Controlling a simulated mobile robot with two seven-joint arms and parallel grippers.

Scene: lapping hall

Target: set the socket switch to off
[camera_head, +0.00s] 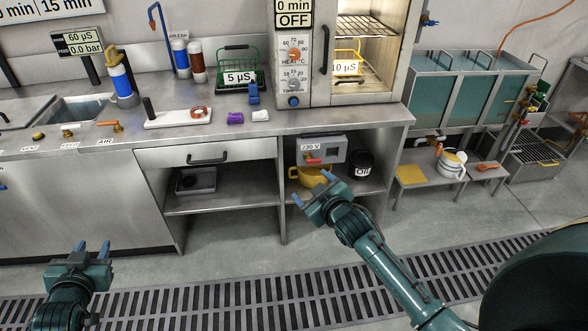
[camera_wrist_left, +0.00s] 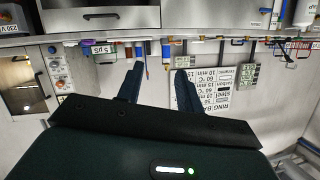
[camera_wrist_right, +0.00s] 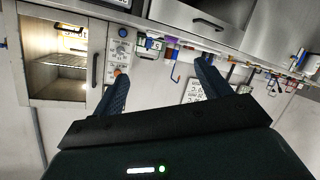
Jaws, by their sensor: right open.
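The socket box (camera_head: 335,146) is a grey box labelled 230 V, under the bench edge in the right part of the bench. A small red switch piece (camera_head: 313,161) shows low on its front; I cannot tell its setting. The 230 V label also shows at the upper left edge of the left wrist view (camera_wrist_left: 13,28). My right gripper (camera_head: 312,188) is open and empty, in front of and below the box, apart from it in the picture. My left gripper (camera_head: 91,249) is open and empty at the lower left, far from the box.
A yellow mug (camera_head: 311,178) and a black OIL container (camera_head: 361,165) stand on the shelf below the box. The oven (camera_head: 362,60) stands on the bench above. A drawer (camera_head: 206,152) is to the left. The floor in front is clear.

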